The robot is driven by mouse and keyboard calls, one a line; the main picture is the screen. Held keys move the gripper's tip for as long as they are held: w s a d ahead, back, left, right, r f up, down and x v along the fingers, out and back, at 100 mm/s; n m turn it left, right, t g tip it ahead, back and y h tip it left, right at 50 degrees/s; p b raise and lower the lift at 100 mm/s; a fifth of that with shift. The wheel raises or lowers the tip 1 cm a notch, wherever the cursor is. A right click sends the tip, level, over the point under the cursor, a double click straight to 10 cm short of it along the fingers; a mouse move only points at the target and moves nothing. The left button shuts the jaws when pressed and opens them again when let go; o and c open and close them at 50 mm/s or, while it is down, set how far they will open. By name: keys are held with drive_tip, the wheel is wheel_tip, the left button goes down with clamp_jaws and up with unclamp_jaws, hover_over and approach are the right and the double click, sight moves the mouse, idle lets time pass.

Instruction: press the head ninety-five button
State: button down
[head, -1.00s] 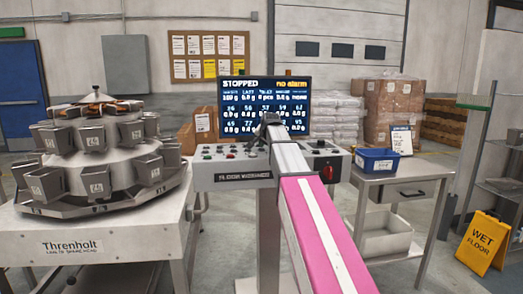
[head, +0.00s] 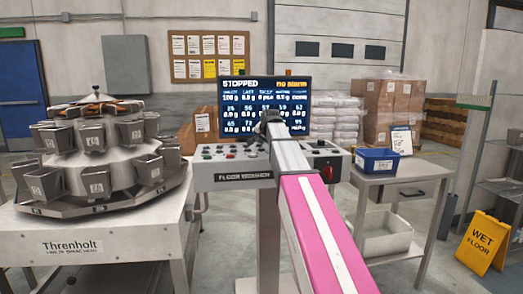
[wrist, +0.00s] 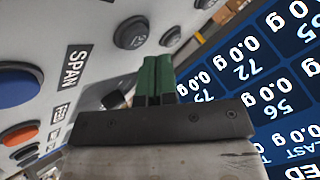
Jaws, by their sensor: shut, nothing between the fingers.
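The control panel (head: 214,179) stands in the middle of the head view, with rows of small buttons and knobs on its sloped top. My arm reaches over it. My gripper (head: 269,117) is small in the head view; its green fingers show closed together in the wrist view (wrist: 156,62), with nothing between them. I cannot read a ninety-five label on any button. Contact between fingertips and panel cannot be told.
The screen (head: 240,86) behind the panel reads STOPPED and no alarm; it is close to the gripper's right in the wrist view. A multihead weigher (head: 95,167) stands left. A side table (head: 400,172) with a blue bin (head: 377,161) is right. A yellow wet-floor sign (head: 483,243) stands far right.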

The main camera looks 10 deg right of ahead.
drive_tip(key=shift+r, duration=0.15)
drive_tip(key=shift+r, duration=2.4)
